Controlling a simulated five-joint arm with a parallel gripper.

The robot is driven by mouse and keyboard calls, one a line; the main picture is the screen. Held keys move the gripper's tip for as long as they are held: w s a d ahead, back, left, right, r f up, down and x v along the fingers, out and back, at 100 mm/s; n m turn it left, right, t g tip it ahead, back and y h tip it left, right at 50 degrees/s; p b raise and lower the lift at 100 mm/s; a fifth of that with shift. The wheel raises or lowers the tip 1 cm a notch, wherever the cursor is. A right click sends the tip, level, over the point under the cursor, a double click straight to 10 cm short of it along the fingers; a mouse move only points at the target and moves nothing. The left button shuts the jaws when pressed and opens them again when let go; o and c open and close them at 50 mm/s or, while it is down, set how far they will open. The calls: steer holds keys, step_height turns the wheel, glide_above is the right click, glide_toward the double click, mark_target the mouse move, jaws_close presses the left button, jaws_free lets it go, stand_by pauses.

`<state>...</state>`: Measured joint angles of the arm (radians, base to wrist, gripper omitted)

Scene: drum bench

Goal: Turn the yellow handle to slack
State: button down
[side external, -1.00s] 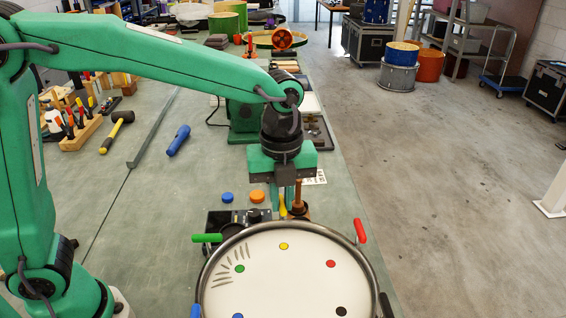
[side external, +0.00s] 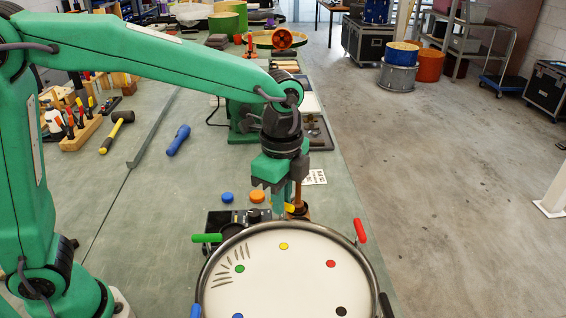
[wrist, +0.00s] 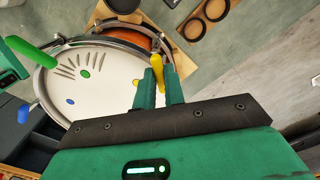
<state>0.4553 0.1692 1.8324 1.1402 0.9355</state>
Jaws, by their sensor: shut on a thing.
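The yellow handle (side external: 289,207) is at the far rim of the drum (side external: 250,285), which has a white head with coloured dots. My gripper (side external: 283,203) is shut on the yellow handle from above, and the fingers hide much of it in the side view. In the wrist view the yellow handle (wrist: 156,62) shows between the two green fingers of my gripper (wrist: 160,80), just outside the metal rim.
A green handle (side external: 207,238), a red handle (side external: 360,231), a blue handle (side external: 195,311) and a black handle (side external: 386,305) stand around the rim. A blue torch (side external: 178,140) lies on the open bench at left.

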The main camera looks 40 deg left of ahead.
steer(key=n, duration=1.3)
steer(key=shift+n, duration=0.4)
steer(key=n, duration=1.3)
steer(key=shift+n, duration=0.3)
steer(key=n, duration=0.4)
steer(key=shift+n, duration=0.3)
steer(key=n, duration=0.3)
steer(key=shift+r+n, duration=0.1)
steer(key=shift+n, duration=0.2)
steer(key=n, duration=0.3)
steer(key=shift+n, duration=2.2)
